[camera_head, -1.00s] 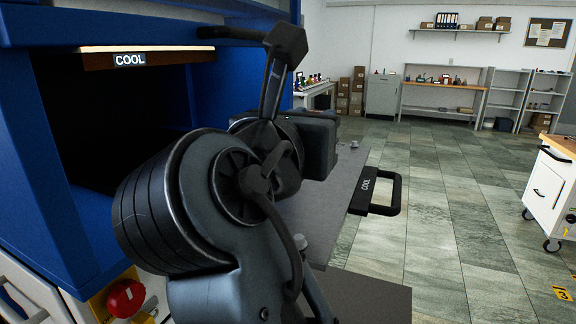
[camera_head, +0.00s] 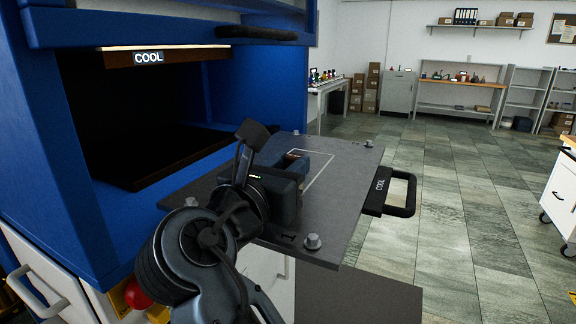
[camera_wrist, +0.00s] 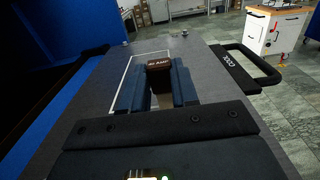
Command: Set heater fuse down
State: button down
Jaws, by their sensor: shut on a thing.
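The heater fuse is a dark brown block with a printed amp marking (camera_wrist: 168,64), seen in the wrist view between my fingertips. My gripper (camera_wrist: 158,88) is shut on it, with one dark blue finger on each side. In the head view my gripper (camera_head: 302,164) is low over the grey pulled-out tray (camera_head: 335,215), and a small brown part of the fuse (camera_head: 296,154) shows at the fingers. A thin white outline is drawn on the tray around that spot. I cannot tell whether the fuse touches the tray.
The tray has a black handle labelled COOL (camera_head: 400,194) at its outer end and bolts near its corners. The blue press (camera_head: 260,85) with its dark opening stands at the left. A white cabinet (camera_head: 560,190) on wheels stands at the right. Open tiled floor lies beyond.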

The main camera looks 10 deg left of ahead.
jog(key=shift+f, duration=0.1)
jog(key=c, duration=0.9)
grip_release()
jog(key=shift+o, duration=0.2)
jog(key=b+v, duration=0.1)
jog(key=v, duration=1.1)
